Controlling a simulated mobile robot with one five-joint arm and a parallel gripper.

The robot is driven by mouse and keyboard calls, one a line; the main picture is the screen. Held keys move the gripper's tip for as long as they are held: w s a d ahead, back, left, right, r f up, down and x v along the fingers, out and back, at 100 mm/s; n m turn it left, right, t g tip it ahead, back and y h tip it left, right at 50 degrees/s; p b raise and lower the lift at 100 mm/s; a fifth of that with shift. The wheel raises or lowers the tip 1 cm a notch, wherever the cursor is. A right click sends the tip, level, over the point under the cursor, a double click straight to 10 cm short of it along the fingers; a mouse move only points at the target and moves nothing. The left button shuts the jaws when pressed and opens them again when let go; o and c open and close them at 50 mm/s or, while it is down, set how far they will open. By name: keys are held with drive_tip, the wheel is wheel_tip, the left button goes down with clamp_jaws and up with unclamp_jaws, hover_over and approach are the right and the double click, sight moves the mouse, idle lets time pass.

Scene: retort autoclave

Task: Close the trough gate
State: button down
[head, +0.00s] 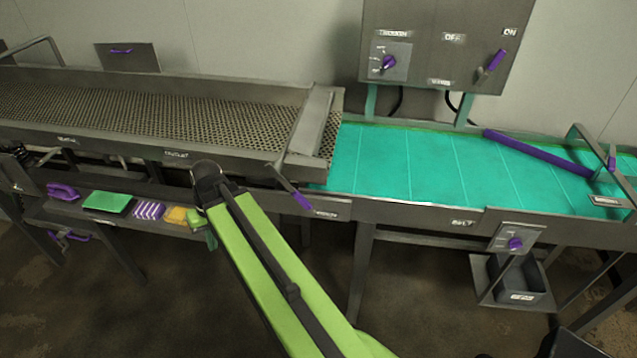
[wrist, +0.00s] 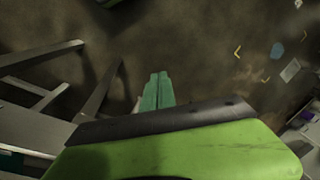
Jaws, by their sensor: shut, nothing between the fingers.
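The trough (head: 160,82) is a long metal channel with a perforated bed, at the left in the head view. At its right end a grey plate (head: 312,120) stands across the bed, beside the teal belt. A lever with a purple grip (head: 302,201) sticks out below this plate at the front; I cannot tell for sure which part is the gate. My gripper (head: 211,240) hangs low in front of the trough, left of the lever and apart from it. In the wrist view its teal fingers (wrist: 158,92) are shut and empty, over the floor.
A shelf (head: 150,218) under the trough holds a green pad (head: 107,201) and other small items. The teal belt (head: 400,165) carries a purple bar (head: 540,152). A control box (head: 445,45) stands behind. A plate with a purple handle (head: 122,51) is at the back left.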

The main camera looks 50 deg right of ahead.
drive_tip(key=s+d+r+m+t+y, duration=0.1)
drive_tip(key=s+d+r+m+y, duration=0.15)
drive_tip(key=d, duration=0.95)
drive_tip(key=m+t+y, duration=0.1)
drive_tip(key=m+t, duration=0.6)
approach(310, 205)
drive_tip(key=s+f+v, duration=0.1)
drive_tip(key=v, duration=0.6)
drive_tip(key=shift+w+d+r, duration=0.1)
drive_tip(key=shift+w+r, duration=0.1)
drive_tip(key=b+x, duration=0.8)
drive_tip(key=x, duration=0.5)
drive_tip(key=shift+w+a, duration=0.2)
drive_tip(key=shift+w, duration=0.05)
drive_tip(key=shift+w+a+f+b, duration=0.1)
drive_tip(key=shift+w+b, duration=0.15)
drive_tip(key=shift+b, duration=0.05)
